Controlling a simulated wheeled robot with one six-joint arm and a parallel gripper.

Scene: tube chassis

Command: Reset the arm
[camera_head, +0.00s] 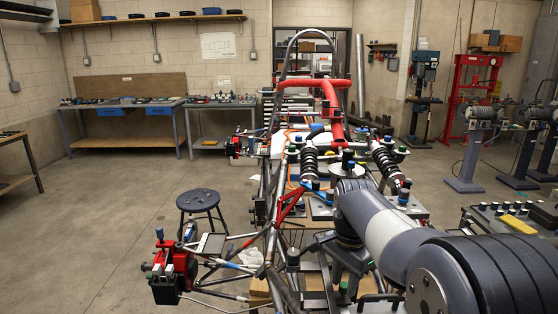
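My arm (395,235) reaches in from the lower right corner as thick grey and white cylindrical links. Its far visible joint (350,205) is over the right side of the tube chassis. I cannot make out my gripper or its fingers among the parts there. The chassis (268,240) runs away from me through the middle of the view. It has a red bent tube (335,105), a grey hoop (287,60) and dark coil springs (309,160).
A round dark stool (198,200) stands left of the chassis. A red and black corner assembly (172,270) sticks out at the chassis's near left. Workbenches (125,104) line the back wall. A parts-covered surface (505,220) is at right. The left floor is clear.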

